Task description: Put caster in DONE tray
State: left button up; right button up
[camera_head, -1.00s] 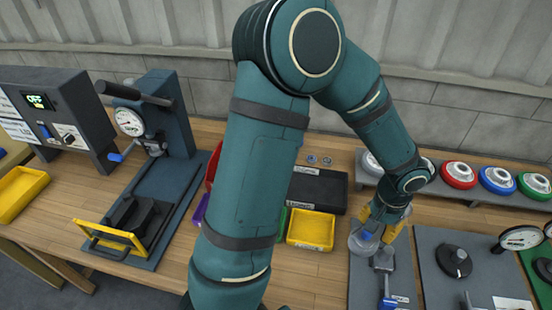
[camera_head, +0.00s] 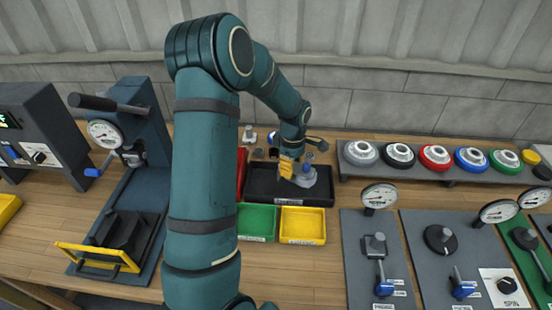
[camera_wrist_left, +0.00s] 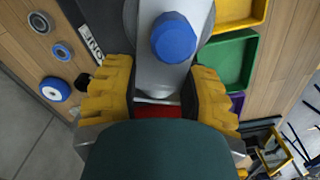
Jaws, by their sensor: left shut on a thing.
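The caster (camera_head: 305,178) is a grey part with a blue piece on top. It is at the black DONE tray (camera_head: 262,184), within its outline in the head view; I cannot tell if it touches the floor of the tray. My left gripper (camera_head: 287,170), with yellow fingers, is shut on the caster. In the left wrist view the caster (camera_wrist_left: 160,75) lies between the yellow fingers (camera_wrist_left: 160,97), its blue piece facing the camera. Part of the DONE label shows beside it. My right gripper is not in view.
A green bin (camera_head: 257,222) and a yellow bin (camera_head: 303,225) stand in front of the tray. A red bin (camera_head: 241,168) is at its left. A rack of coloured wheels (camera_head: 435,156) stands at the right, with gauge fixtures (camera_head: 375,250) before it. A press (camera_head: 140,190) is at the left.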

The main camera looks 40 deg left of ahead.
pick_arm(q)
jog(key=s+a+f+n+b, duration=0.1)
jog(key=a+f+n+b, duration=0.2)
jog(key=a+f+n, duration=0.1)
jog(key=shift+a+f+n, duration=0.3)
jog(key=shift+a+f, duration=0.2)
jog(key=shift+a, duration=0.3)
jog(key=shift+f+b, duration=1)
jog(key=shift+f, duration=0.3)
dwell(1.7)
jog(key=shift+f+b, duration=0.95)
jog(key=shift+f, duration=0.45)
jog(key=o, duration=1.3)
